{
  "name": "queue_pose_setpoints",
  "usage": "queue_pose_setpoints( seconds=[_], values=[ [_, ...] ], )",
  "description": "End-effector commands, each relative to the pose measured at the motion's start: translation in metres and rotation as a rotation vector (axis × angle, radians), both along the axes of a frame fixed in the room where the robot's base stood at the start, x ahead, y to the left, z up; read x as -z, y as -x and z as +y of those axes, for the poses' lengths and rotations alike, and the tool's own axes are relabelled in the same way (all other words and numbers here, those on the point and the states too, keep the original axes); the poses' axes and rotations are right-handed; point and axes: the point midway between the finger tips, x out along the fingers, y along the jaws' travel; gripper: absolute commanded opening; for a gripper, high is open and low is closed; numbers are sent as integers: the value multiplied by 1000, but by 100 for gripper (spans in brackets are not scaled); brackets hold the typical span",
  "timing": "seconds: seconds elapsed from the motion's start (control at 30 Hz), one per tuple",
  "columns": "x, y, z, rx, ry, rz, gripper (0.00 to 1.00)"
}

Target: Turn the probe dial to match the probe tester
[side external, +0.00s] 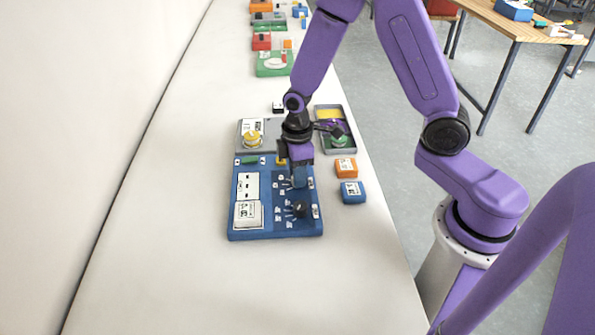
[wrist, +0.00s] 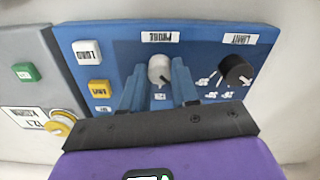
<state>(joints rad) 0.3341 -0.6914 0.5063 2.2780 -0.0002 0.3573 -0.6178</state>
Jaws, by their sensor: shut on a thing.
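The probe dial (wrist: 159,68) is a pale grey knob on the blue panel (side external: 241,230), under a label that seems to read PROBE. In the wrist view the two blue fingers of my gripper (wrist: 160,78) stand on either side of the dial, shut on it. In the side view my gripper (side external: 298,180) is down at the panel's right part and hides the dial. The dial's pointer direction is hard to make out. I cannot tell for certain which thing is the probe tester.
A black limit dial (wrist: 237,71) sits right of the probe dial. White (wrist: 87,52) and yellow (wrist: 97,87) buttons are at left. A grey box with a yellow knob (side external: 252,139) adjoins the panel. A grey tray (side external: 350,116), orange block (side external: 346,168) and blue block (side external: 353,192) lie to the right.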

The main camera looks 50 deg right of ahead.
Motion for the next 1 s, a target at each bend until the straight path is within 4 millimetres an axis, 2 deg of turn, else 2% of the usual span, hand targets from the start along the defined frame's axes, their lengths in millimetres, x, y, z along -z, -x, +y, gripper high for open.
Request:
queue_pose_setpoints(
  seconds=[0.27, 1.0],
  values=[
    [0, 0, 0, 99, 0, 0, 0],
    [-1, 0, 1, 662, -1, -1, 0]
  ],
)
